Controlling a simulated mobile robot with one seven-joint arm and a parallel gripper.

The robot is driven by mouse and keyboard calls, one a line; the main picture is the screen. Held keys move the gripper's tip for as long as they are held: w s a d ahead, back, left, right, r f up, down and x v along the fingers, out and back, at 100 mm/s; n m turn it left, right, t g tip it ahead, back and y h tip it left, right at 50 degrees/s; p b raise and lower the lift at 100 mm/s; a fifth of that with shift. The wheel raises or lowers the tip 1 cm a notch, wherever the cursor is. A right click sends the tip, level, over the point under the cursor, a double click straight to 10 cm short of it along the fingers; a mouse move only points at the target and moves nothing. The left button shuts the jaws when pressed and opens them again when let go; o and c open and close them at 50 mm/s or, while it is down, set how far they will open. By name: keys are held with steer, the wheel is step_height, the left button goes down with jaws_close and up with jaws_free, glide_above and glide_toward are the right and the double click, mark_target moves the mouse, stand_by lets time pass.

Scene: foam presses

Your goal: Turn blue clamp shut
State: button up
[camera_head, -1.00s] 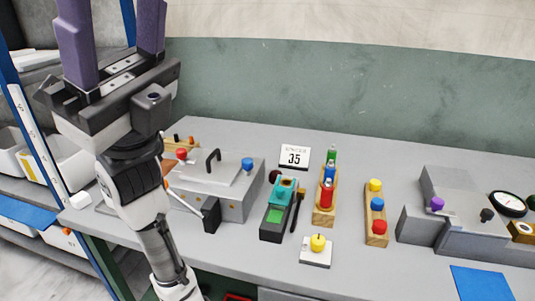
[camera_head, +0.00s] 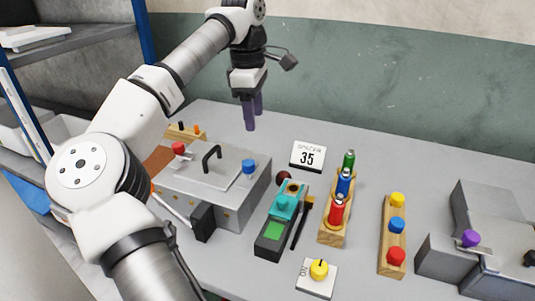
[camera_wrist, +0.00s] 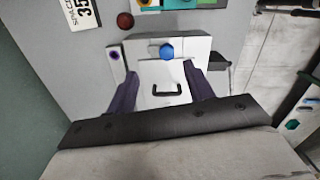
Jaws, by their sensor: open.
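The knob also shows in the wrist view (camera_wrist: 167,51), at the edge of the box's lid. I cannot tell its turn angle. My gripper (camera_head: 254,118) points down above and behind the box, with its purple fingers apart and nothing between them. In the wrist view its fingers (camera_wrist: 162,88) frame the lid, and the blue knob lies beyond the fingertips. The gripper is not touching the knob.
A red knob (camera_head: 178,148) and a black lid handle (camera_head: 212,158) are on the same press. A sign reading 35 (camera_head: 307,156), a teal device (camera_head: 284,207), a rack of coloured bottles (camera_head: 338,212) and a second press (camera_head: 483,225) stand to the right.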

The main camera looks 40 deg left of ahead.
mark_target(248, 162)
steer(key=f, duration=0.4)
steer(key=a+f+p, duration=0.1)
steer(key=f, duration=0.4)
steer(key=s+f+p, duration=0.1)
steer(key=f, duration=0.3)
steer(key=shift+s+a+f, duration=0.1)
steer(key=shift+a+f, duration=0.05)
steer(key=shift+f, duration=0.15)
steer(key=shift+c, duration=0.4)
steer(key=c, duration=0.9)
